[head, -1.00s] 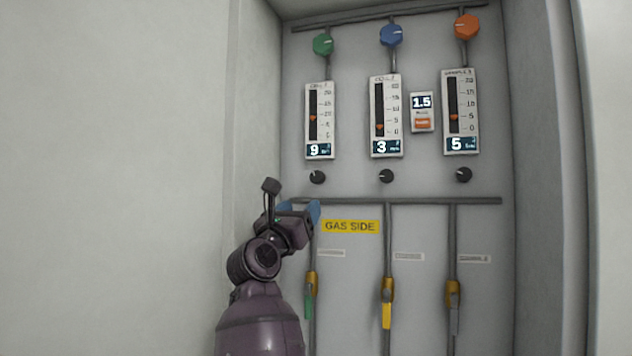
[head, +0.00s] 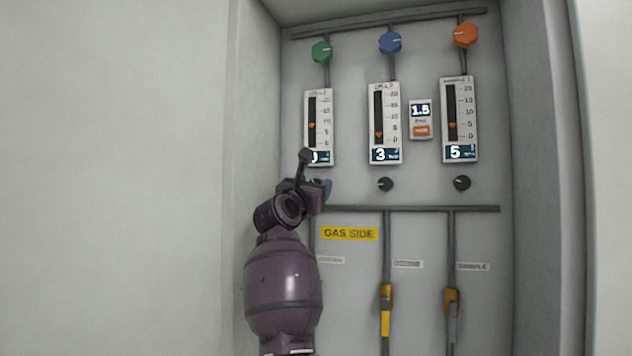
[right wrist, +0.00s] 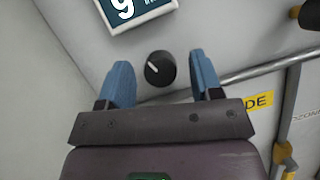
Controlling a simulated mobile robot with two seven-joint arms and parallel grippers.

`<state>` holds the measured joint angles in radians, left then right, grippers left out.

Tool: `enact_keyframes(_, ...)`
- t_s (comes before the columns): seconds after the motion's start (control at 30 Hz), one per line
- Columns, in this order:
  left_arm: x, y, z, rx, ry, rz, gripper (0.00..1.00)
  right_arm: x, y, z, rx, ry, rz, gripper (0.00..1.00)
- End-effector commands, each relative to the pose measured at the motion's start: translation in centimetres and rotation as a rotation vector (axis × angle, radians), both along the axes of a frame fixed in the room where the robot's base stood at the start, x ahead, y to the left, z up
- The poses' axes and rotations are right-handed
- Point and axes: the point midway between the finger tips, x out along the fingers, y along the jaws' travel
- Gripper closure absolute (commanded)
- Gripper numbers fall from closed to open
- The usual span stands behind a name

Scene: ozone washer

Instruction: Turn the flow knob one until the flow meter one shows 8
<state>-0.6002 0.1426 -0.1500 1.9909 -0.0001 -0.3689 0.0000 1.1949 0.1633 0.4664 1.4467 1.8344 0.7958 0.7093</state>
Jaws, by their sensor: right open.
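Flow meter one (head: 319,110) is the leftmost white gauge in the head view, with an orange marker. Its display is partly covered by my arm there, but reads 9 in the right wrist view (right wrist: 135,8). Flow knob one (right wrist: 160,68) is a small black knob with a white pointer line, below the meter. My arm hides it in the head view. My right gripper (right wrist: 162,78) has its blue fingers spread, one on each side of the knob with gaps. Its blue finger also shows in the head view (head: 326,188). My left gripper is not in view.
Two more black knobs (head: 385,184) (head: 462,183) sit to the right under meters reading 3 and 5. A horizontal grey pipe (head: 430,209) runs just below the knobs. A yellow GAS SIDE label (head: 350,234) is below it. Green, blue and orange valves (head: 390,42) are above.

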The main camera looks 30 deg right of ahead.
Motion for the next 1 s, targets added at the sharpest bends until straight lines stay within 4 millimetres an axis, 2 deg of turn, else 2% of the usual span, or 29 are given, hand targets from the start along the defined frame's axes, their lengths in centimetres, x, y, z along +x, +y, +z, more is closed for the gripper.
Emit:
enact_keyframes(0.2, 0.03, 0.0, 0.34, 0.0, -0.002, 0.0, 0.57, 0.66, -1.15, 0.56, -0.001, -0.001, 0.0, 0.41)
enact_keyframes(0.5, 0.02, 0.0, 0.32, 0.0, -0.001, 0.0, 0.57, 0.73, -1.23, 0.53, 0.0, 0.0, 0.001, 0.41)
enact_keyframes(0.8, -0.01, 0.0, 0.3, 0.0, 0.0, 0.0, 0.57, 0.72, -1.23, 0.53, 0.0, 0.001, 0.0, 0.87)
enact_keyframes(1.0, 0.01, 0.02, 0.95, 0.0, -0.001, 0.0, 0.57, 0.69, -1.24, 0.73, -0.013, 0.018, -0.001, 0.88)
